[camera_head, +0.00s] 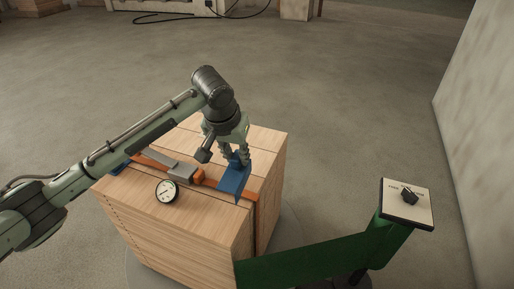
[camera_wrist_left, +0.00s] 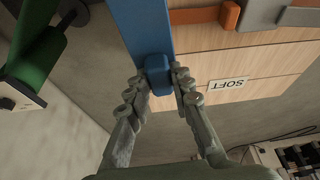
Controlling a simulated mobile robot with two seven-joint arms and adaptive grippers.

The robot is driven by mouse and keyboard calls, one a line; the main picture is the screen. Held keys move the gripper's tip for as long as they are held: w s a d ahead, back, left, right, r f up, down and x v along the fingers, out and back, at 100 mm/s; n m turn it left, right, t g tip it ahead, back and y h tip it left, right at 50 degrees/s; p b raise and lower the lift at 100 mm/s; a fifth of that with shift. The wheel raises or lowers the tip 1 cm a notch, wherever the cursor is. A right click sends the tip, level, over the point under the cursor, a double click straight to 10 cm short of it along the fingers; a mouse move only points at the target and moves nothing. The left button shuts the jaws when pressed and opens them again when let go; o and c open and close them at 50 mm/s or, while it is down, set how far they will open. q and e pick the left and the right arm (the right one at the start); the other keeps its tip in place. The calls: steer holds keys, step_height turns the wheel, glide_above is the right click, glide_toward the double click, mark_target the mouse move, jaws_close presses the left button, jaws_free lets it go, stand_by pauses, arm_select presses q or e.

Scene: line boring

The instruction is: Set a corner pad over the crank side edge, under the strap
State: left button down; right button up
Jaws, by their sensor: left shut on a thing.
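A wooden crate (camera_head: 168,215) has an orange strap (camera_head: 262,202) running across its top and down its right side. A grey buckle (camera_head: 178,172) sits on the strap. One blue corner pad (camera_head: 122,165) is at the crate's left edge. My left gripper (camera_head: 238,158) is shut on the knob of a second blue corner pad (camera_head: 233,183), at the top right edge beside the strap line. In the left wrist view the fingers (camera_wrist_left: 160,82) pinch this knob, and the pad (camera_wrist_left: 140,22) borders the strap (camera_wrist_left: 200,15). I cannot tell whether the pad lies over or under the strap. My right gripper is out of view.
A round dial gauge (camera_head: 166,191) is on the crate near its front edge. A green arm (camera_head: 310,262) at front right carries a panel with a black knob (camera_head: 409,195). A wall (camera_head: 480,130) stands at right.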

arm_select(q)
steer(key=shift+m, duration=0.6)
steer(key=w+d, duration=0.2)
steer(key=d, duration=0.2)
steer(key=shift+w+d+f, duration=0.1)
steer(key=shift+w+f, duration=0.1)
steer(key=shift+w, duration=0.2)
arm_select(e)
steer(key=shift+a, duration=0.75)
